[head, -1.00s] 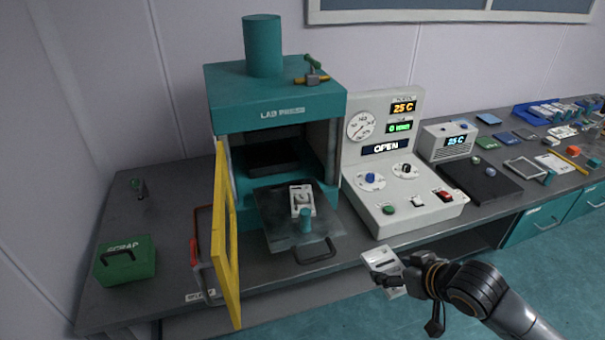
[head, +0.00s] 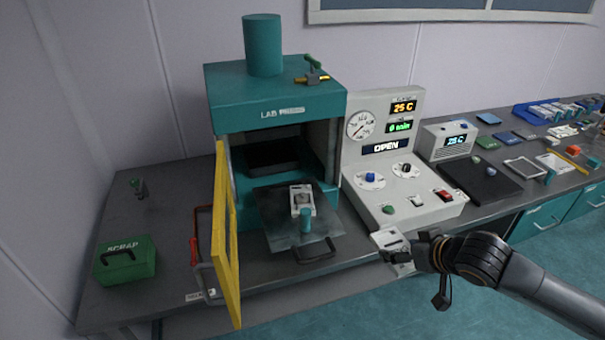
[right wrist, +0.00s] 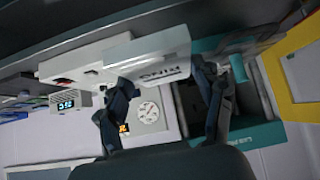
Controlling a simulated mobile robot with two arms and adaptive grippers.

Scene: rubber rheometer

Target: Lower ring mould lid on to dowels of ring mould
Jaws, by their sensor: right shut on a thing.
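The ring mould (head: 302,211) is a small light-grey block with a darker round middle. It sits on the press's pulled-out metal plate (head: 272,226); its dowels are too small to make out. My right gripper (head: 404,256) is shut on the ring mould lid (head: 386,239), a light-grey plate, in front of the control console and to the right of the mould. In the right wrist view the lid (right wrist: 150,58), with "RING" lettering on its side, is between the fingers of my right gripper (right wrist: 160,95). My left gripper is not in view.
The teal lab press (head: 275,90) stands open behind the plate, its yellow-framed door (head: 228,240) swung out at left. The control console (head: 400,195) is at right, a green scrap box (head: 128,262) at far left.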

